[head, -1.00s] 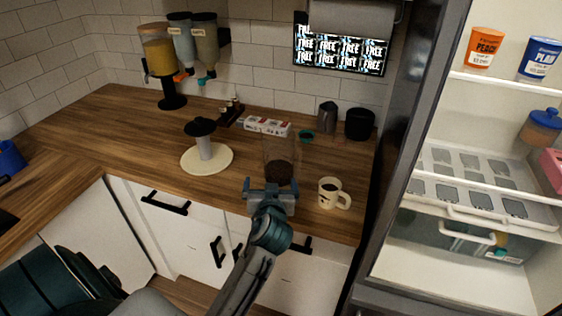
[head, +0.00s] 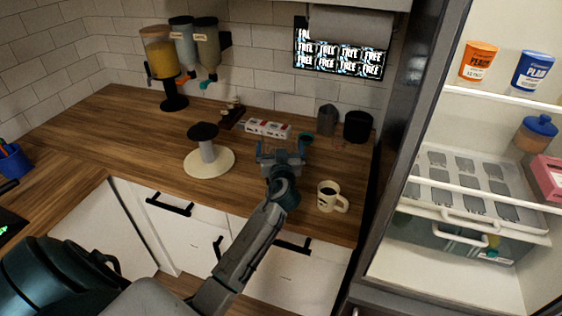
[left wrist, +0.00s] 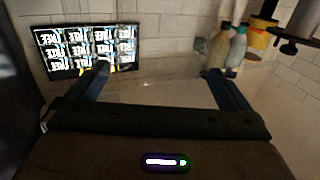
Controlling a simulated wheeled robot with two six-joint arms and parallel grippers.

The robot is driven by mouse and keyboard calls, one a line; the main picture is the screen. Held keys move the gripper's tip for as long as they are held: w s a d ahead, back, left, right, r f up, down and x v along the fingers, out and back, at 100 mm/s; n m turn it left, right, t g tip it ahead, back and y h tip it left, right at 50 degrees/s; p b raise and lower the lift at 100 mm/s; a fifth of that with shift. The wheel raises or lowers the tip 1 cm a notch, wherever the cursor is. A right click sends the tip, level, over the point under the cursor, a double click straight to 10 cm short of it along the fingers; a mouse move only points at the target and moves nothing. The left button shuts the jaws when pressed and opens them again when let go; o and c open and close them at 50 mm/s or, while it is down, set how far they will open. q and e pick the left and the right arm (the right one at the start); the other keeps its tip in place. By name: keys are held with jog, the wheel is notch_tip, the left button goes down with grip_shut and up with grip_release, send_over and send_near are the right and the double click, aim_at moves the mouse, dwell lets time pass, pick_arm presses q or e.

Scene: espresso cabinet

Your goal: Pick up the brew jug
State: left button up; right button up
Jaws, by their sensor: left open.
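My left gripper (head: 281,154) is over the wooden counter, left of and behind the mug, with its jaws apart. In the left wrist view its two blue fingers (left wrist: 158,92) are spread wide, with no clear object between them. A clear jug with dark contents, which looks like the brew jug, stood at this spot in the earlier head view. I cannot make it out now; my gripper and wrist cover that place. My right gripper is not in view.
A cream mug (head: 328,197) stands right of my arm near the counter's front edge. A grey pitcher (head: 326,120) and black canister (head: 357,127) stand behind. A white stand (head: 208,160) is left. The open fridge (head: 455,275) bounds the right.

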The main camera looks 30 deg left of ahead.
pick_arm(q)
jog(key=shift+x, duration=1.15)
jog(key=shift+s, duration=0.1)
jog(key=shift+c, duration=1.3)
jog(key=c, duration=1.4)
jog(key=shift+c, duration=0.9)
jog(key=shift+r, duration=0.15)
